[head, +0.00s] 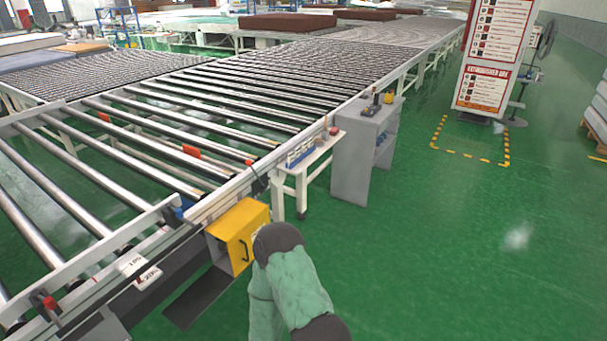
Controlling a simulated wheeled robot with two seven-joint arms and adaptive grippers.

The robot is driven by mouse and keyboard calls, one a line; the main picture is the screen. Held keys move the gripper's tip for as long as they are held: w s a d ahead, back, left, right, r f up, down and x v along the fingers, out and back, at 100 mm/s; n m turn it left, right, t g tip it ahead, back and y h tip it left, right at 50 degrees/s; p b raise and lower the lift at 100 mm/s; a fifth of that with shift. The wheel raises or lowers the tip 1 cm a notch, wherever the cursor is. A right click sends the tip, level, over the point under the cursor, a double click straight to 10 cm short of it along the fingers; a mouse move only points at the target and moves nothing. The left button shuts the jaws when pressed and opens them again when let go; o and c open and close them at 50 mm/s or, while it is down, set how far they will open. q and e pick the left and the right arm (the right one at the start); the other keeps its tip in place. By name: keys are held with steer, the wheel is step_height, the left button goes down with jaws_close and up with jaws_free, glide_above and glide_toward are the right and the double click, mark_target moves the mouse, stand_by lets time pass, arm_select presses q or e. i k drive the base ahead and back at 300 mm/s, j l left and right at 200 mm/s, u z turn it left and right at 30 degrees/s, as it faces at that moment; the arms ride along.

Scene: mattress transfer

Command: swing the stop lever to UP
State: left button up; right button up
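A small red-topped part (47,303) stands on the conveyor's near side rail at the lower left. It may be the stop lever, but I cannot tell this or its setting. No fingers of this arm show. My other arm is out of view.
A roller conveyor (230,192) fills the left and middle. A grey cabinet (352,160) with small controls on top stands beside it. A white sign board (494,55) stands at the upper right. The green floor at right is mostly clear.

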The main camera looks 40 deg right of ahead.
mark_target(248, 162)
steer(key=z, duration=1.15)
steer(key=i+j+z, duration=0.1)
steer(key=i, duration=0.5)
steer(key=j, duration=0.1)
